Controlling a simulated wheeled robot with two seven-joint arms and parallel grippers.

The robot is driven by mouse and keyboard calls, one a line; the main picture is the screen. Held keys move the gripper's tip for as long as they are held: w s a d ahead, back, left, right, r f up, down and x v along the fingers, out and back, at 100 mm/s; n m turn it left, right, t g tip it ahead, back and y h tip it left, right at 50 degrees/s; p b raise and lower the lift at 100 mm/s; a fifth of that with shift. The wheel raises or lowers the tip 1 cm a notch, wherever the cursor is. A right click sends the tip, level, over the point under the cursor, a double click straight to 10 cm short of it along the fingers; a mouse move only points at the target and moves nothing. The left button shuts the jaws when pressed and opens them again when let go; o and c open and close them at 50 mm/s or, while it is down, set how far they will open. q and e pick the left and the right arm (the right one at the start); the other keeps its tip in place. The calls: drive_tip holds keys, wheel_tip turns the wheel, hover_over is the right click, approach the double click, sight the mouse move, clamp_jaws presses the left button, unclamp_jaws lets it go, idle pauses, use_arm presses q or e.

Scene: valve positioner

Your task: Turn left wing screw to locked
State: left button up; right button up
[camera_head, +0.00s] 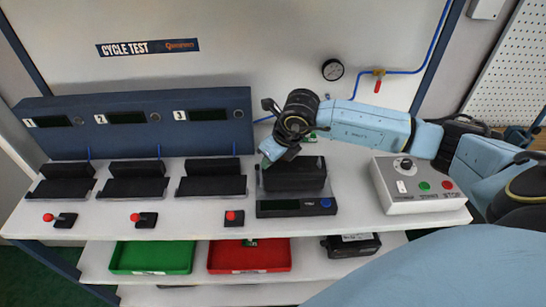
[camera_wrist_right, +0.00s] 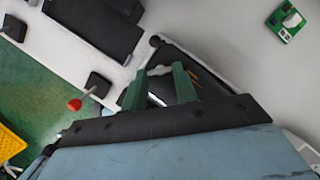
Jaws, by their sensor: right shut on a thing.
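The black valve positioner (camera_head: 292,176) sits in the test fixture (camera_head: 283,208) with a blue button, at the middle of the bench. My right gripper (camera_head: 266,160) reaches down over its left rear corner. In the right wrist view the two green fingers of my right gripper (camera_wrist_right: 160,78) are on either side of a small light-grey piece, which looks like the left wing screw (camera_wrist_right: 158,70). They are shut on it. The screw is hidden by the gripper in the head view, and its turn angle is hard to tell. My left gripper is out of view.
Three black cradles (camera_head: 211,184) stand to the left, with red-knobbed levers (camera_head: 233,218) in front. A grey control box (camera_head: 418,184) stands to the right. Green (camera_head: 152,257) and red (camera_head: 249,255) trays are on the shelf below. A green circuit board (camera_wrist_right: 286,20) lies behind the fixture.

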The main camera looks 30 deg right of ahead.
drive_tip(key=m, duration=0.1)
drive_tip(key=m+h+b, duration=0.1)
drive_tip(key=m, duration=0.2)
drive_tip(key=shift+a+m+h+b, duration=0.3)
drive_tip(key=shift+h+b, duration=0.05)
drive_tip(key=shift+h, duration=0.05)
drive_tip(key=shift+a+m+h+b, duration=0.15)
drive_tip(key=shift+m+h+b, duration=0.65)
drive_tip(key=shift+m, duration=1.4)
drive_tip(key=o, duration=1)
drive_tip(key=v, duration=0.4)
drive_tip(key=p+v, duration=0.1)
drive_tip(key=v, duration=0.4)
drive_tip(key=p+v, duration=0.1)
drive_tip(key=v, duration=0.3)
drive_tip(key=shift+w+a+r, duration=0.2)
drive_tip(key=shift+w+r, duration=0.05)
drive_tip(key=shift+r, duration=0.05)
